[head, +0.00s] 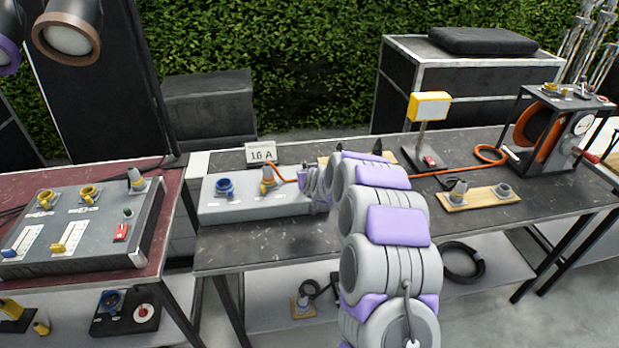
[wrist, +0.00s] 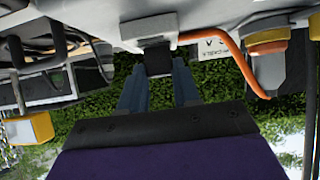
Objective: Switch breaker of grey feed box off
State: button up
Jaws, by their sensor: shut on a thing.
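The grey feed box (head: 245,208) lies on the middle table, with a blue socket (head: 225,188) and a grey-and-yellow plug (head: 267,180) on its top. My arm hides the box's right end in the head view, and the gripper's fingers are not clear there. In the wrist view, which looks upside down, my gripper (wrist: 158,76) has its two blue fingers closed on a dark block, the breaker handle (wrist: 158,56), at the edge of the grey box (wrist: 130,28). The handle's exact switch position cannot be told.
An orange cable (wrist: 232,50) runs from the plug close beside the gripper. A "16 A" sign (head: 261,153) stands behind the box. A yellow lamp (head: 429,106), a wooden socket board (head: 482,198) and a cable reel (head: 540,130) are to the right. Another grey box (head: 85,225) sits left.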

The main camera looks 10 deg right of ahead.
jog(key=shift+s+f+t+b, duration=0.15)
jog(key=shift+s+f+t, duration=0.3)
jog(key=shift+t, duration=0.55)
jog(key=shift+s+f+t+b, duration=0.15)
jog(key=shift+s+f+t, duration=0.25)
jog(key=shift+t, duration=0.6)
jog(key=shift+a, duration=0.1)
jog(key=o, duration=1.1)
jog(key=shift+r, duration=0.15)
jog(key=shift+c, duration=0.2)
